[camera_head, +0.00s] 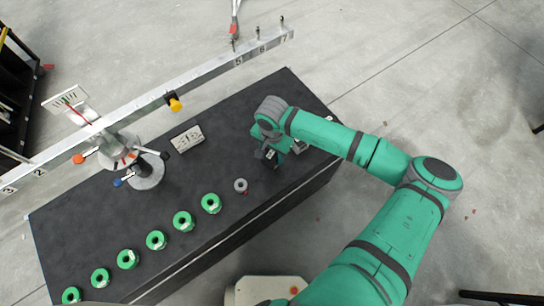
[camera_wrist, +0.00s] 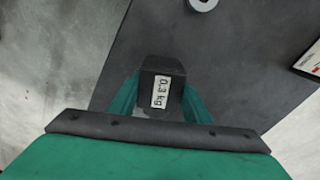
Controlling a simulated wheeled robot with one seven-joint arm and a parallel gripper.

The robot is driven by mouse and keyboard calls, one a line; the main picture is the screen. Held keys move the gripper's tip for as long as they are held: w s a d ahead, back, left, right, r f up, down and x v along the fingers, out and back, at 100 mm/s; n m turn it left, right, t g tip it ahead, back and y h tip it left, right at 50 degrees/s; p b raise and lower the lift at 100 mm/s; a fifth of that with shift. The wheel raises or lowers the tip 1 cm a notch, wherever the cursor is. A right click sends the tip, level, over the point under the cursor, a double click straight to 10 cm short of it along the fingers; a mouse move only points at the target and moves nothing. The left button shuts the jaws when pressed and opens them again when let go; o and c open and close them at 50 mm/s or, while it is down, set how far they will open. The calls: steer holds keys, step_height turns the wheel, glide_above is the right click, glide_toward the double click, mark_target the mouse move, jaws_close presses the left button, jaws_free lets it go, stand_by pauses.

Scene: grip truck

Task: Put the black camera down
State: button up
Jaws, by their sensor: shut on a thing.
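The black camera (camera_wrist: 164,71) shows in the wrist view as a dark boxy body with a white "0.3 kg" label. It sits between the green fingers of my gripper (camera_wrist: 160,92), which are shut on it. In the head view my gripper (camera_head: 268,154) points down over the right part of the dark table (camera_head: 225,145). The black camera (camera_head: 271,154) shows there only as a small dark shape, partly hidden by my arm. I cannot tell whether its underside touches the table.
A grey ring-shaped piece (camera_head: 240,185) lies left of my gripper, with several green spools (camera_head: 182,221) beyond it. A white panel (camera_head: 187,138) and a round stand (camera_head: 145,170) are farther left. A numbered rail (camera_head: 200,82) runs behind.

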steer(key=shift+w+f, duration=0.3)
steer(key=shift+f, duration=0.05)
steer(key=shift+w+f, duration=0.1)
steer(key=shift+f, duration=1.55)
steer(key=o, duration=1.3)
steer(key=shift+f, duration=0.1)
step_height(320, 180, up, 12)
steer(key=shift+r, duration=0.1)
